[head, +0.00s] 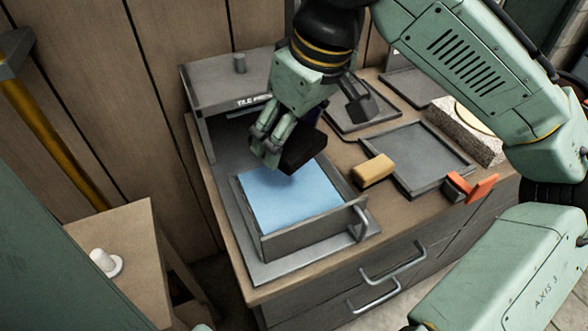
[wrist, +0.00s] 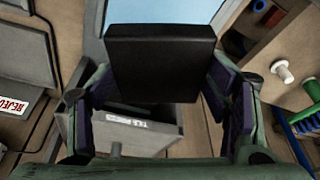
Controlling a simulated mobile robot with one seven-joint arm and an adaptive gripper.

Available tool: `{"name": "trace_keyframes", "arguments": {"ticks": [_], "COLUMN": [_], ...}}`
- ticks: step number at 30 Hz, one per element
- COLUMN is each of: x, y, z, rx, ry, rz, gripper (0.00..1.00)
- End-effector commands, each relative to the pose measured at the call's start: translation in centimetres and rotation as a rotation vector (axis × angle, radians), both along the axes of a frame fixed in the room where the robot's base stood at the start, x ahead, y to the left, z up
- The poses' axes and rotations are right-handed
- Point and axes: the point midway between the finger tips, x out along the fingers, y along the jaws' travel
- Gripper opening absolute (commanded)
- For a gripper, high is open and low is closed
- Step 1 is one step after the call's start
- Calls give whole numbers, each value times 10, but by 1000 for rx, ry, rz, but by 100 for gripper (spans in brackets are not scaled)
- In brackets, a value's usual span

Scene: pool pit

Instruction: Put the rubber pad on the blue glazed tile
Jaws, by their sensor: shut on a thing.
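The rubber pad (head: 304,151) is a thick black block. My gripper (head: 280,143) is shut on it and holds it above the back part of the blue glazed tile (head: 290,198). The tile lies flat in a grey open-topped drawer with a front handle, at the tile press (head: 225,82). In the wrist view the pad (wrist: 160,60) sits between the fingers of my gripper (wrist: 163,95) and hides part of the tile (wrist: 160,10) behind it. The pad looks tilted in the head view and apart from the tile, though the exact gap is hard to tell.
A yellow block (head: 373,170) sits right of the drawer, beside a grey tray (head: 405,178). An orange-handled tool (head: 481,187) and a speckled stone block (head: 462,130) are further right. A white knob-shaped thing (head: 105,262) stands on a side table at left.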

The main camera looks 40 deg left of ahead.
Motion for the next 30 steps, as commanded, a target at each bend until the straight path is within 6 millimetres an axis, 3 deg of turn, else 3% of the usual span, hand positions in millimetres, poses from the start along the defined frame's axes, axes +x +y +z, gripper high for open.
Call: {"name": "trace_keyframes", "arguments": {"ticks": [9,16,21,30], "x": [0,0,0,0], "y": [-1,-1,-1,0], "z": [-51,-70,-94,-100], "rx": [0,0,0,2], "ry": [2,1,2,0], "rz": [-3,-2,-2,-2], "gripper": [36,36,36,36]}}
